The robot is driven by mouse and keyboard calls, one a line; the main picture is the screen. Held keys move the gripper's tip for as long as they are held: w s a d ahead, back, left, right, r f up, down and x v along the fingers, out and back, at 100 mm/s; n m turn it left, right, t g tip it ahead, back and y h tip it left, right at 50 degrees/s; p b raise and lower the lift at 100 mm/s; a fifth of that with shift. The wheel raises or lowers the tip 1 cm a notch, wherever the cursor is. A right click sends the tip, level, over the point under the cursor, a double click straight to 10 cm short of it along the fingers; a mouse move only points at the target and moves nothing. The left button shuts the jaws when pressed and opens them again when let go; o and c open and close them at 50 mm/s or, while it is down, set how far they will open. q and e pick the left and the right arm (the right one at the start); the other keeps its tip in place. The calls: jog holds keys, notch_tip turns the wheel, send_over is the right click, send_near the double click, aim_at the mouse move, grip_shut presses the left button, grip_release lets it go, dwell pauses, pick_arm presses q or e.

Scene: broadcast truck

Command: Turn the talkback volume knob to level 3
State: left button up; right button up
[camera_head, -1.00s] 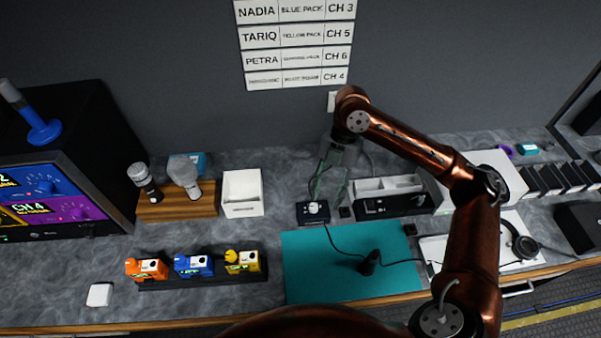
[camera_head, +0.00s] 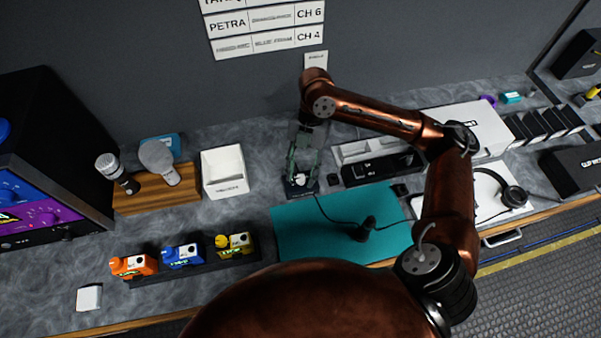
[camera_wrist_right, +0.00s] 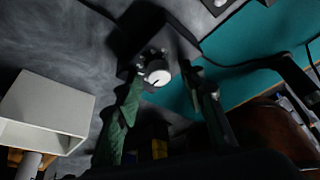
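The talkback box is a small dark box (camera_head: 303,190) behind the teal mat, with a white round knob (camera_head: 300,180) on it. In the right wrist view the white knob (camera_wrist_right: 157,76) shows near the middle, on the dark box (camera_wrist_right: 150,42). A dark line on its face marks its pointer; level marks are not readable. My right gripper (camera_head: 301,174) is over the box, pointing down. In the right wrist view its green-grey fingers are apart, one to each side of the knob (camera_wrist_right: 163,84); I cannot tell whether they touch it. My left gripper is out of view.
The teal mat (camera_head: 290,235) with a small dark microphone base (camera_head: 365,229) and cable lies in front. A white bin (camera_head: 224,173) stands left of the box, and a dark-fronted organizer (camera_head: 376,168) stands close on the right. Coloured packs (camera_head: 183,256) sit front left.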

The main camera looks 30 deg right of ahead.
jog(key=shift+c, duration=0.4)
